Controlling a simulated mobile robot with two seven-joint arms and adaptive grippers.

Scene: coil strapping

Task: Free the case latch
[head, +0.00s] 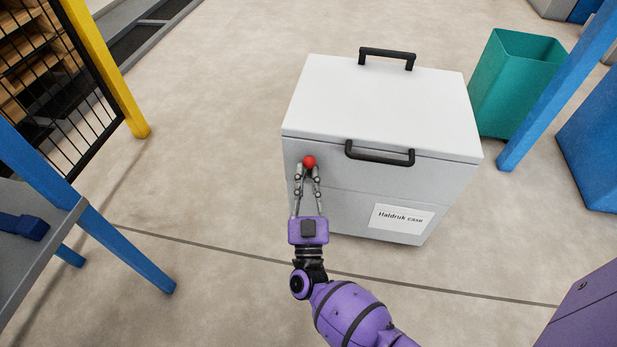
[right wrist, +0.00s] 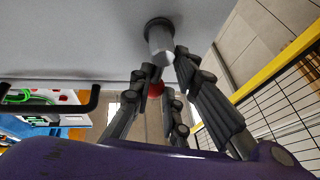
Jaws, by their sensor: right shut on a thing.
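The light grey case (head: 385,105), labelled "Haldruk case", stands on the floor with its lid down. A red ball-shaped knob (head: 309,161) sits at the upper left of its front face. My right gripper (head: 308,172) is at this knob, with its fingers closed around it from the front. In the right wrist view the fingers (right wrist: 164,85) surround a metal latch stem (right wrist: 160,40) with a dark collar at the case face, and the red knob (right wrist: 155,89) shows between them. The fingers hide part of the latch. My left gripper is not in view.
Black handles are on the case's front (head: 380,158) and on the lid's far side (head: 387,54). A teal bin (head: 510,85) stands to the right, beside a blue post (head: 560,85). A grey table (head: 30,260) with blue legs is at the left. The floor between is clear.

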